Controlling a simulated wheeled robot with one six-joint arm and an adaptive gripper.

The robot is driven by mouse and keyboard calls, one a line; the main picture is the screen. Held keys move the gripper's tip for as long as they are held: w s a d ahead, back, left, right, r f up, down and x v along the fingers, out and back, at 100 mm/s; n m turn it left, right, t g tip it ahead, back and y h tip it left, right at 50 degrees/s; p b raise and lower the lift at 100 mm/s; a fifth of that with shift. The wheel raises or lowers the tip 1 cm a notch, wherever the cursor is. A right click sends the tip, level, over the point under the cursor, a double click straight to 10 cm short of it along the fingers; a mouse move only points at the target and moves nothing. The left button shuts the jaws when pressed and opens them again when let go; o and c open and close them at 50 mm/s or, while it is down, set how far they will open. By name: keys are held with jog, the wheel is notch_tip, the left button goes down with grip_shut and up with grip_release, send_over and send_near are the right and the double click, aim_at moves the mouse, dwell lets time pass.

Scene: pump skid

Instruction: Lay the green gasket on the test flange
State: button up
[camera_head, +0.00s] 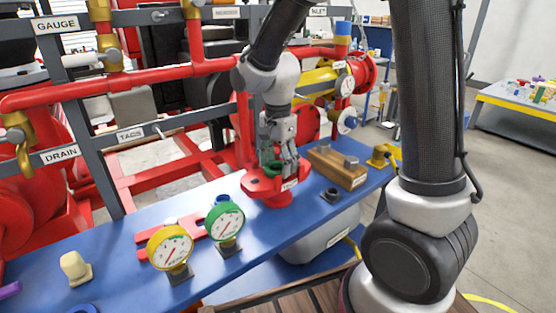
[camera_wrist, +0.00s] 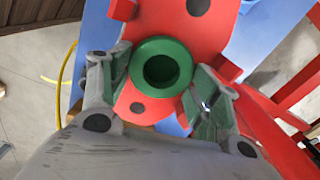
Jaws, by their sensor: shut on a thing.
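The green gasket (camera_wrist: 161,66) is a thick ring, held between the two fingers of my gripper (camera_wrist: 160,85) in the wrist view. Through its hole I see a dark opening. The red test flange (camera_wrist: 205,25) with dark bolt holes lies under and around the gasket. In the head view my gripper (camera_head: 275,160) points down over the red flange (camera_head: 275,188) on the blue bench, and a bit of the green gasket (camera_head: 272,168) shows between the fingers. Whether the gasket touches the flange or hangs just above it, I cannot tell.
On the blue bench (camera_head: 120,250) stand a yellow gauge (camera_head: 170,248), a green gauge (camera_head: 226,221) and a wooden block (camera_head: 337,167) with grey pieces, close right of the flange. A red wrench-like piece (camera_head: 185,228) lies behind the gauges. Red pipework (camera_head: 120,85) rises behind the bench.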

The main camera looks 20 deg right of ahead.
jog(key=o, duration=1.1)
jog(key=shift+c, duration=0.2)
jog(key=shift+r, duration=0.15)
notch_tip(320, 180, up, 12)
jog(key=s+d+r+n+t, duration=0.3)
jog(key=s+d+n, duration=0.9)
jog(key=s, duration=0.7)
jog(key=shift+d+t, duration=0.7)
jog(key=shift+d, duration=0.55)
